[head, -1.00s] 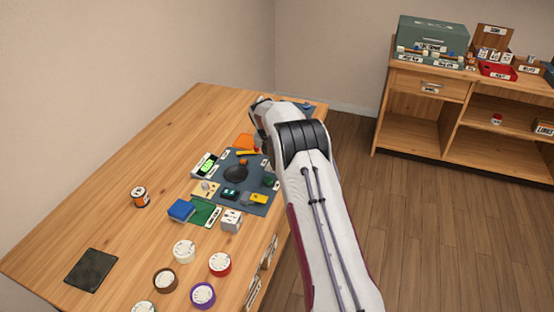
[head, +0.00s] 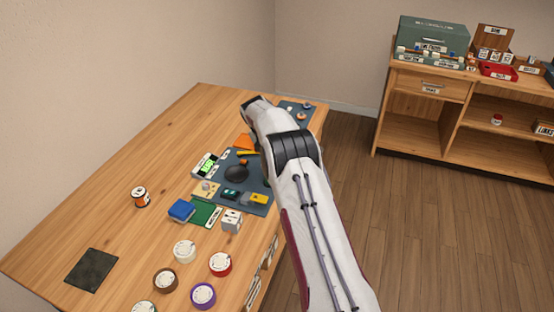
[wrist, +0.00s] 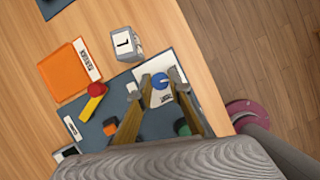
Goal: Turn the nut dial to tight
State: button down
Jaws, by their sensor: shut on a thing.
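A blue dial knob (wrist: 160,81) sits on a white plate (wrist: 167,99) with dark marks, near the table edge in the wrist view. Its label is too small to read, so I cannot confirm that it is the nut dial. My gripper (wrist: 160,77) has one finger on each side of the blue knob and is shut on it. The knob's pointer position cannot be made out. In the head view my arm hides the gripper and this dial.
In the head view a dark mat (head: 253,208) holds several small items, and several round dials, one red-rimmed (head: 220,263), stand in front.

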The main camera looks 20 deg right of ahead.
jog(key=c, duration=1.8)
grip_release()
jog(key=shift+c, duration=0.2)
jog(key=shift+v, duration=1.6)
jog(key=shift+s+a+f, duration=0.1)
jog(key=shift+s+a, duration=0.9)
jog(key=shift+a, duration=0.75)
jog(key=shift+s+a, duration=0.95)
jog(key=shift+a, duration=0.75)
jog(key=shift+s+a, duration=1)
jog(key=shift+a, duration=0.75)
